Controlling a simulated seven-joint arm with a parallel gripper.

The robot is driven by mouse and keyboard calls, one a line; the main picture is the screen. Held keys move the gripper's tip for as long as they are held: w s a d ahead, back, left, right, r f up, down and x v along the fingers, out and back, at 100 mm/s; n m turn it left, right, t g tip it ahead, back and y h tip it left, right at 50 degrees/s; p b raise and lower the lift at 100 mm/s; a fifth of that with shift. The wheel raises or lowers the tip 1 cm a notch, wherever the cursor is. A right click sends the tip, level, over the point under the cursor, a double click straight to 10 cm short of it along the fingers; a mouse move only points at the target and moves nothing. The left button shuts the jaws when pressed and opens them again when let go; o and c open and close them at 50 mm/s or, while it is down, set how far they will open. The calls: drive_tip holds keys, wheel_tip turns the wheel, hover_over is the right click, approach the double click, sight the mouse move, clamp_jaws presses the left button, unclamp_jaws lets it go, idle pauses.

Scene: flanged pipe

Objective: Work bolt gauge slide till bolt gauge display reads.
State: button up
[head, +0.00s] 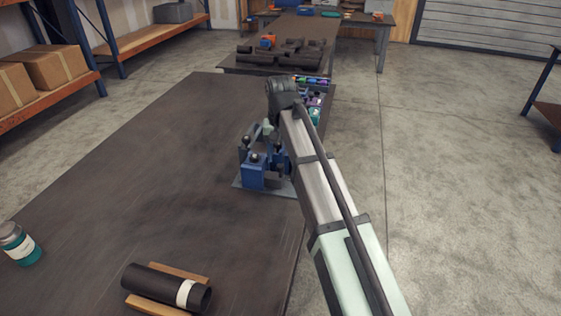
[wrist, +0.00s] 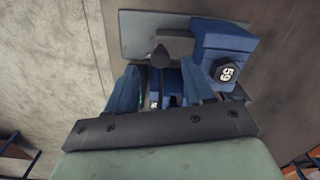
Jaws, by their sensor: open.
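The bolt gauge (wrist: 222,42) shows in the wrist view as a blue block with a black hexagonal face marked "59". It is fixed on a grey plate (wrist: 140,22). In the head view the blue body (head: 254,176) stands near the right edge of the table. A dark pointed knob (wrist: 160,56) sits left of the block; I cannot tell for sure whether it is the slide. My gripper (wrist: 159,70) is open, its blue fingers on either side of a dark blue part just below the knob. Contact cannot be made out. The arm hides part of the gauge in the head view.
A black pipe (head: 160,286) lies on wooden strips at the table's front, with a jar (head: 19,244) to its left. Small coloured parts (head: 313,98) lie beyond the gauge. The dark table (head: 130,175) is clear left of the gauge.

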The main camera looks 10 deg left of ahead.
wheel_tip(320, 180, up, 10)
idle(0.4)
drive_tip(key=shift+f, duration=0.15)
